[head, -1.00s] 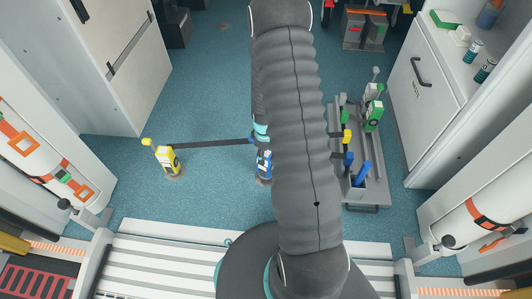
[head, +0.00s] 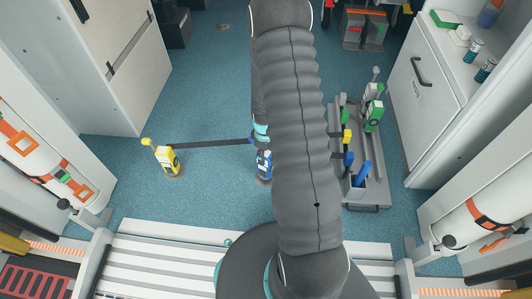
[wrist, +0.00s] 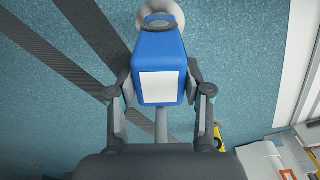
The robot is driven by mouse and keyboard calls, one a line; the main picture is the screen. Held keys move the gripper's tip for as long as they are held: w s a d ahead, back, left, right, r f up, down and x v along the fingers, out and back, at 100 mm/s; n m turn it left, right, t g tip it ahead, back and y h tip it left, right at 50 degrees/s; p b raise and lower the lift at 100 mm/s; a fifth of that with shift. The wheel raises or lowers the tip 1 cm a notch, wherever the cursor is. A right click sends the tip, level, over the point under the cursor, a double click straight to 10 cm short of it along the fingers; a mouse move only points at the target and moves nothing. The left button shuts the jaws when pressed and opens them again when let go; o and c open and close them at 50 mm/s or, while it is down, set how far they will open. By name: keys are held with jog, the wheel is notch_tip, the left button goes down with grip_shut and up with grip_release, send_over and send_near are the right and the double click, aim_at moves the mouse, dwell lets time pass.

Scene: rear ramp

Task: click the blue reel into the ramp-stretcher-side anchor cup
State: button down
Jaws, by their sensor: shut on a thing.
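The blue reel (wrist: 172,50), with a white label, is between the two fingers of my gripper (wrist: 158,88) in the wrist view. The fingers are shut on its sides. A pale round anchor cup (wrist: 146,12) shows at the reel's far end, partly covered by it. I cannot tell whether the reel is seated or just above it. In the head view the blue reel (head: 264,160) is upright at floor level, partly hidden by my arm, which also hides most of my gripper.
A yellow reel (head: 168,161) stands on the floor to the left. A dark strap (head: 210,143) runs from it towards the blue reel. A grey rack (head: 366,192) with green, yellow and blue items stands right of my arm. White cabinets flank the blue floor.

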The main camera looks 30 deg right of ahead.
jog(key=shift+f+b, duration=0.75)
jog(key=shift+f, duration=0.3)
jog(key=shift+c, duration=2)
grip_release()
notch_tip(320, 180, up, 12)
jog(key=shift+r, duration=0.1)
